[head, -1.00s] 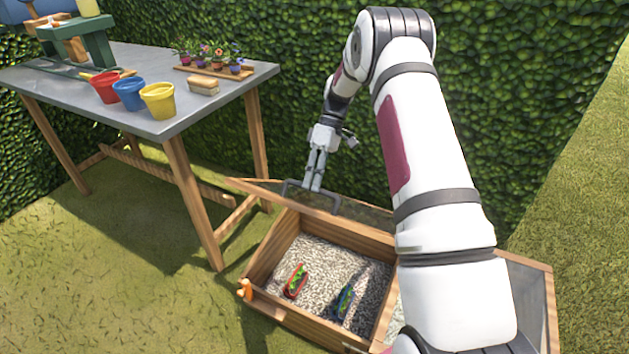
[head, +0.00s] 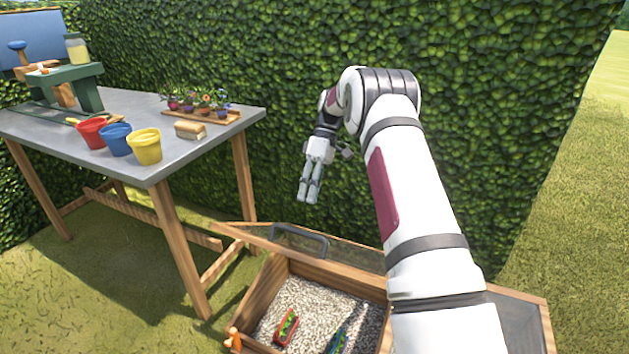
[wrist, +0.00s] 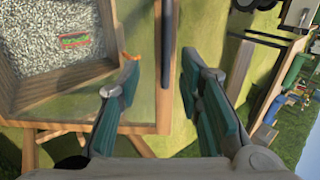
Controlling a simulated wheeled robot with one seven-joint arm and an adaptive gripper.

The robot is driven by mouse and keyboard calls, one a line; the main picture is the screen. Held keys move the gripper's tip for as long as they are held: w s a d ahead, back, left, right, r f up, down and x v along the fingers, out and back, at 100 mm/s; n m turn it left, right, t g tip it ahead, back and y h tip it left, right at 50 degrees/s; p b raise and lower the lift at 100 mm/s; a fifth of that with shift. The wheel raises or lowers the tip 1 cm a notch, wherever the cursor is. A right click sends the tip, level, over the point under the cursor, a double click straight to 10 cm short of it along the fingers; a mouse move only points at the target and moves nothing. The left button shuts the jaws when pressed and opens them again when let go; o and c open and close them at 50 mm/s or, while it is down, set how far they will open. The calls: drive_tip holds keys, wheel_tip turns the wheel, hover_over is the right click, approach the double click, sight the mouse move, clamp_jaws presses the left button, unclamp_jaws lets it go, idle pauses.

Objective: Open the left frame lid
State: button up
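The left frame lid (head: 352,254) stands swung up at the back of the wooden cold frame (head: 262,292), so the gravel inside shows. Its dark handle (head: 300,240) is on the lid's raised edge. In the wrist view the handle (wrist: 165,60) is a dark bar beyond the gap between the fingers. My gripper (head: 307,198) is above the handle and apart from it. In the wrist view my gripper (wrist: 158,85) has its fingers apart with nothing held. My arm hides part of the frame's right side.
A red tray (head: 286,327) and a blue tray (head: 338,341) with plants lie on the gravel. A small orange piece (head: 233,340) is at the frame's front left corner. A metal-topped table (head: 190,146) with buckets and flowerpots stands at left. A hedge (head: 250,60) closes the back.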

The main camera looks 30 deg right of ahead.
drive_tip(key=v, duration=0.3)
drive_tip(key=shift+w+d+r, duration=0.1)
drive_tip(key=shift+d+r, duration=0.1)
drive_tip(key=shift+r, duration=0.05)
idle(0.4)
